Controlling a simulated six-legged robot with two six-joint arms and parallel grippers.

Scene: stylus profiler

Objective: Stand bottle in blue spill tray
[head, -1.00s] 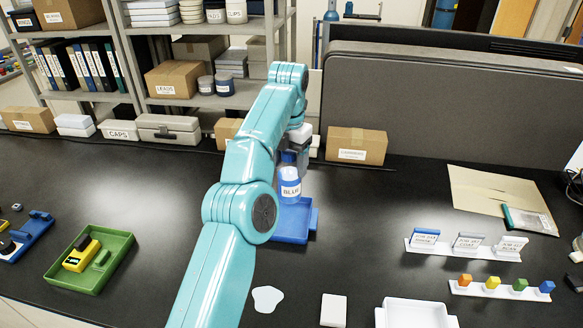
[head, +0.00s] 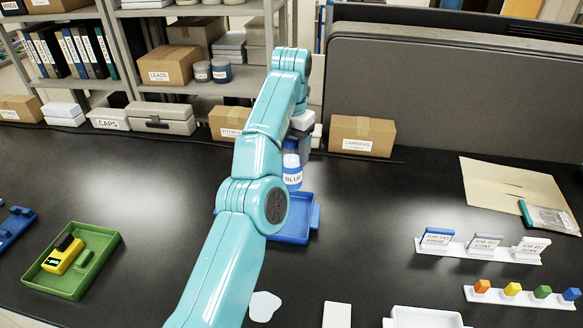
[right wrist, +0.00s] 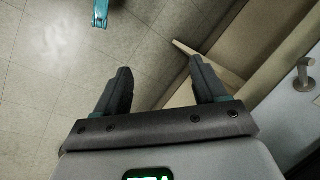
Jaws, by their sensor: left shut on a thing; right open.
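The bottle (head: 292,178) has a white label reading BLUE and a blue lower part. It is upright in the head view. My left gripper (head: 299,146) is shut on its upper part, partly hidden by my arm. The blue spill tray (head: 298,232) lies on the black bench just below and in front of the bottle, its left part covered by my arm. The bottle's base shows at the tray's far edge; I cannot tell whether it touches the tray. My right gripper (right wrist: 160,72) is open and empty above the floor in the right wrist view.
A green tray (head: 97,262) with a yellow device (head: 63,256) lies at left. A white puddle-like patch (head: 263,306) is in front of the blue tray. Cardboard boxes (head: 361,136) stand behind. Labelled card stands (head: 480,250) are at right. The bench between is clear.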

